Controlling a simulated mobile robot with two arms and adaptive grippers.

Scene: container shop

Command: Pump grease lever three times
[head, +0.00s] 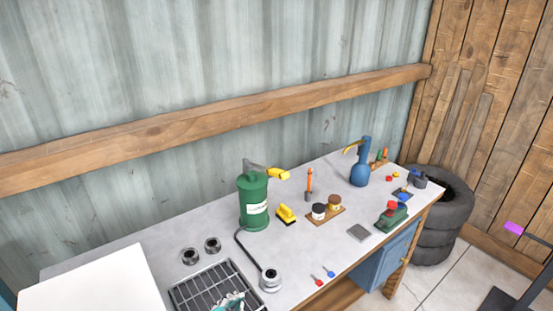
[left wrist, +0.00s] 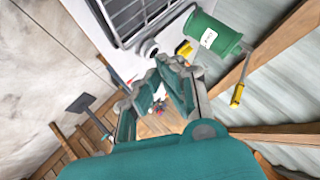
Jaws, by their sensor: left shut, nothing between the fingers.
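The green grease canister (head: 253,205) stands upright on the workbench. Its grey lever (head: 255,167) rises at the top and ends in a yellow handle (head: 278,174) pointing right. In the left wrist view the canister (left wrist: 214,42) is at the upper right, with the yellow handle (left wrist: 237,95) below it. My left gripper (head: 231,301), teal, shows at the bottom edge of the head view over the metal grate. It is shut and empty, apart from the canister and its lever. Most of the left arm is out of the head view. My right gripper is not in view.
The grate (head: 207,284) lies in front of the canister. A black hose runs to a round grey fitting (head: 270,279). The corrugated wall is close behind.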

